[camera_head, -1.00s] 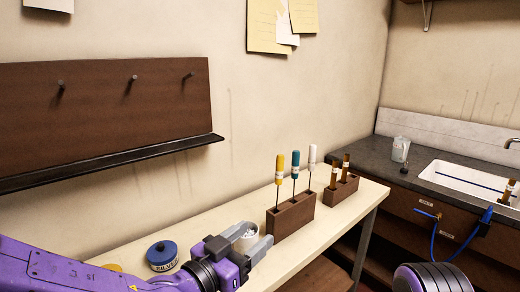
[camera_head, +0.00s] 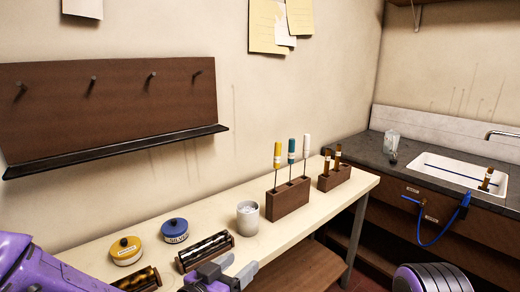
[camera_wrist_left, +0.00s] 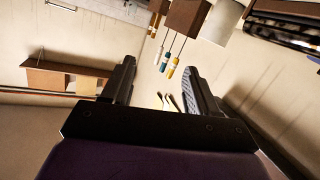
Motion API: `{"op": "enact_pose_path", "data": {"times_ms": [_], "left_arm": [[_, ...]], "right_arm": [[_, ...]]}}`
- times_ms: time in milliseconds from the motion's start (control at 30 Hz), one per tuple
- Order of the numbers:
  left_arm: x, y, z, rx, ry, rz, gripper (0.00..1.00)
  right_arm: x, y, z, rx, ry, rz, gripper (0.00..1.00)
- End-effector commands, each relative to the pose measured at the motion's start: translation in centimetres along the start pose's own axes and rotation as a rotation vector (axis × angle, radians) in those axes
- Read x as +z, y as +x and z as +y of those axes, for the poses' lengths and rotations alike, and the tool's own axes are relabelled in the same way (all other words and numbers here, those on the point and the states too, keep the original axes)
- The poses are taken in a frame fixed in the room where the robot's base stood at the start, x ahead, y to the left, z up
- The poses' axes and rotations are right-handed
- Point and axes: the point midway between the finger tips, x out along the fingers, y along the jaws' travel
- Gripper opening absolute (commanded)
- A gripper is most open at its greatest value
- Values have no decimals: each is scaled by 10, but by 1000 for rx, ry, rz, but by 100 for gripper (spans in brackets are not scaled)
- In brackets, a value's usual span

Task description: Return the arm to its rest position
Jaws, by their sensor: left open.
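My left gripper (camera_head: 238,268) is at the lower edge of the head view, over the front of the bench and in front of the roll rack. Its jaws are apart with nothing between them. In the left wrist view both fingers of the left gripper (camera_wrist_left: 160,85) show, spread and empty, with the bench tools behind them in the distance. The purple left arm (camera_head: 25,268) comes in at the lower left; its middle is cut off by the frame. The right gripper is out of view.
A pale cup (camera_head: 247,219), a brown tool block (camera_head: 288,198), a smaller block (camera_head: 333,180), a blue-lidded tin (camera_head: 175,230), a yellow-lidded tin (camera_head: 126,250) and a dark roll rack (camera_head: 205,250) stand on the bench (camera_head: 310,222). A sink (camera_head: 455,172) is at right.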

Motion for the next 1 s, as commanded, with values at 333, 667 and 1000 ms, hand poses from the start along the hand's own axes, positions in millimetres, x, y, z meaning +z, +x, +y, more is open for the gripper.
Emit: {"op": "enact_pose_path", "data": {"times_ms": [333, 667, 1000], "left_arm": [[153, -35, -66, -268, -282, -288, 59], [363, -212, -122, -831, -551, -707, 59], [407, -306, -129, -1072, -566, -827, 59]], "right_arm": [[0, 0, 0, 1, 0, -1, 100], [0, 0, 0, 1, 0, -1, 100], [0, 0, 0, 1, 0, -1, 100]]}}
